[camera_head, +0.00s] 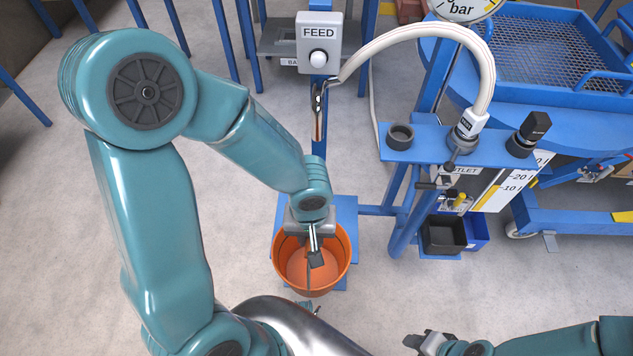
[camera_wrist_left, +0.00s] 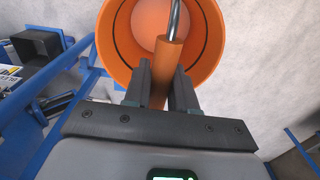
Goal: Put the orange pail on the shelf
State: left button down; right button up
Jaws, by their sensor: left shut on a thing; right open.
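The orange pail (camera_head: 296,276) is below the centre of the head view, over a blue plate (camera_head: 345,215). I cannot tell whether it rests on the plate or hangs above it. My left gripper (camera_head: 316,258) is shut on the pail's handle. In the left wrist view the fingers (camera_wrist_left: 160,90) close on the handle's orange grip, and the pail (camera_wrist_left: 118,62) looks empty. A grey shelf (camera_head: 268,48) with a partly hidden label stands at the back. My right gripper (camera_head: 422,342) is open and empty at the bottom edge, away from the pail.
A FEED button box (camera_head: 319,42) and a metal spout (camera_head: 318,115) on a white hose (camera_head: 440,32) stand behind the pail. A blue frame with an outlet bracket (camera_head: 430,145) and bins (camera_head: 443,235) is to the right. Blue legs surround the shelf.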

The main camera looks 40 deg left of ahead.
pick_arm(q)
jog(key=w+a+f+p, duration=0.3)
jog(key=w+a+p, duration=0.3)
jog(key=w, duration=0.5)
jog(key=shift+a+f+p, duration=0.3)
jog(key=shift+f+p, duration=0.1)
jog(key=shift+p, duration=0.7)
jog(key=shift+f+b, duration=0.15)
jog(key=shift+b, duration=0.2)
jog(key=c, duration=0.9)
grip_release()
